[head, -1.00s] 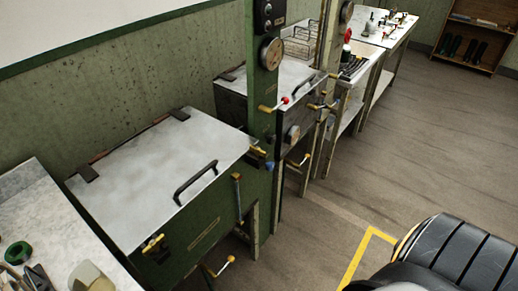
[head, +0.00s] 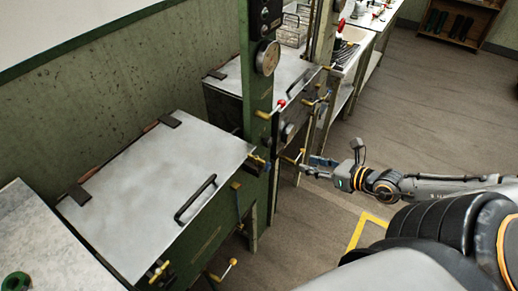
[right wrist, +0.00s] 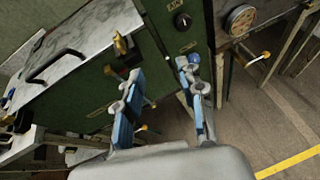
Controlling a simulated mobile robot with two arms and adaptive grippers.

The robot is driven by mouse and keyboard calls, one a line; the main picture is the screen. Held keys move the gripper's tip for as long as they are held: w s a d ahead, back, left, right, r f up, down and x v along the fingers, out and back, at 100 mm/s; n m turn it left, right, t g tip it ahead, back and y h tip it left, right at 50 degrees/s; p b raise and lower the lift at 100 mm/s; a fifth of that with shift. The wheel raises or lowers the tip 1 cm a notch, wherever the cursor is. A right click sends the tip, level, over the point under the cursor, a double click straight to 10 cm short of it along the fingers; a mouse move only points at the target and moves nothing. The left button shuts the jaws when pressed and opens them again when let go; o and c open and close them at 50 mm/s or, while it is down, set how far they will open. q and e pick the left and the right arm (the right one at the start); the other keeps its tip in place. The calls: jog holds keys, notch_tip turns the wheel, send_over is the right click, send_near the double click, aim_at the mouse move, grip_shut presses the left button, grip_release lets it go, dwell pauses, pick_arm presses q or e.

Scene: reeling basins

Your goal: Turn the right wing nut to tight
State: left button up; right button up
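The right wing nut (head: 258,158), brass coloured, sits at the right front corner of the near basin's metal lid (head: 150,190). It also shows in the right wrist view (right wrist: 121,45), left of and beyond the fingers. My right gripper (head: 318,165) is to the right of the basin in the head view, apart from the nut. In the right wrist view its blue-padded fingers (right wrist: 160,75) are spread with nothing between them. Another brass wing nut (head: 158,271) is at the lid's left front corner. My left gripper is not in view.
A black lid handle (head: 195,199) stands up from the lid's front. A green post with a gauge (head: 267,58) rises beside the right nut. A brass-ended lever (head: 223,270) juts from the basin front. A second basin (head: 268,85) stands behind. Floor on the right is clear.

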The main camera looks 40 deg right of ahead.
jog(key=a+r+n+y, duration=0.2)
jog(key=a+r+n, duration=0.1)
jog(key=a, duration=0.2)
jog(key=b, duration=0.3)
send_near(260, 159)
jog(key=shift+w, duration=0.85)
jog(key=w+a+f+b, duration=0.1)
jog(key=w+b, duration=0.1)
jog(key=b, duration=0.1)
jog(key=shift+a+f, duration=0.35)
jog(key=shift+f, duration=0.05)
jog(key=b+x, duration=0.2)
jog(key=x, duration=0.1)
jog(key=shift+w+d+r, duration=0.1)
jog(key=shift+w+r, duration=0.1)
jog(key=shift+r, duration=0.1)
jog(key=shift+w+f, duration=0.2)
jog(key=shift+w, duration=0.2)
pick_arm(q)
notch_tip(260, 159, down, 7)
jog(key=p, duration=0.1)
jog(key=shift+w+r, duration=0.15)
pick_arm(e)
jog(key=shift+w+a+f, duration=0.45)
jog(key=shift+w+a, duration=0.1)
jog(key=shift+w, duration=0.05)
